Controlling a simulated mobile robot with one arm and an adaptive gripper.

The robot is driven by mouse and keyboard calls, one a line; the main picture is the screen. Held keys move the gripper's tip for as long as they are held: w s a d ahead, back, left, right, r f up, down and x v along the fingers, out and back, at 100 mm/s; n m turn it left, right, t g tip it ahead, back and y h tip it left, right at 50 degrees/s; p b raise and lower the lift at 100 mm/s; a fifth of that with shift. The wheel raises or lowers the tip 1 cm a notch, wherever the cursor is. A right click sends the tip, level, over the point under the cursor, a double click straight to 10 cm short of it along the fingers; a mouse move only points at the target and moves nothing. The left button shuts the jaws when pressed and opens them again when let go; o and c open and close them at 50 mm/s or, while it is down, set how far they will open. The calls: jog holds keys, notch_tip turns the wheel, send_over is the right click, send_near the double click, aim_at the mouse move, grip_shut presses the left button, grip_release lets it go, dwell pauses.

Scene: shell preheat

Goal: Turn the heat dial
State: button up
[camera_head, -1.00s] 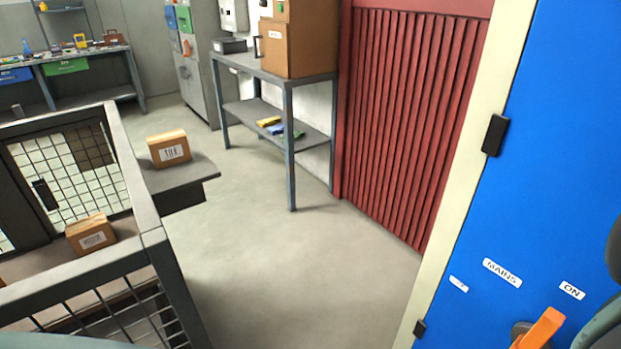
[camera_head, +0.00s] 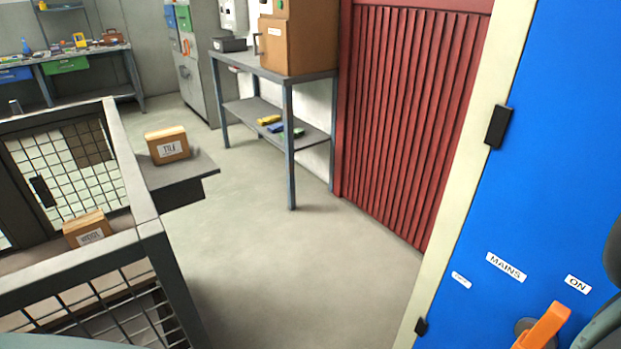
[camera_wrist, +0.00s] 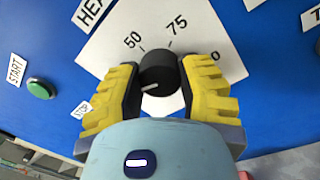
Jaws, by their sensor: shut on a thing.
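The heat dial (camera_wrist: 155,68) is a black round knob with a white pointer mark, seen in the wrist view on a white scale plate (camera_wrist: 112,47) that shows 50 and 75. A partly cut-off label above it begins with "HE". My gripper (camera_wrist: 158,82) has its yellow fingers on the left and right sides of the knob, shut on it. The pointer mark lies toward the lower left of the knob as pictured. In the head view the dial and the gripper fingers are out of sight.
In the head view, the blue panel (camera_head: 560,130) carries MAINS and ON labels and an orange lever (camera_head: 543,327). A mesh cage with boxes stands left; the middle floor is clear.

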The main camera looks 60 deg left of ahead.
jog(key=m+p, duration=0.1)
jog(key=m, duration=0.4)
jog(key=shift+h, duration=0.3)
jog(key=m+p, duration=0.2)
jog(key=m, duration=0.1)
jog(key=shift+m, duration=0.4)
jog(key=m+h+p, duration=0.1)
jog(key=m+p, duration=0.2)
jog(key=m, duration=0.2)
jog(key=shift+f+m+p, duration=0.25)
jog(key=shift+m+p, duration=0.2)
jog(key=shift+m, duration=0.65)
jog(key=o, duration=1.2)
jog(key=shift+r, duration=0.1)
jog(key=shift+o, duration=0.2)
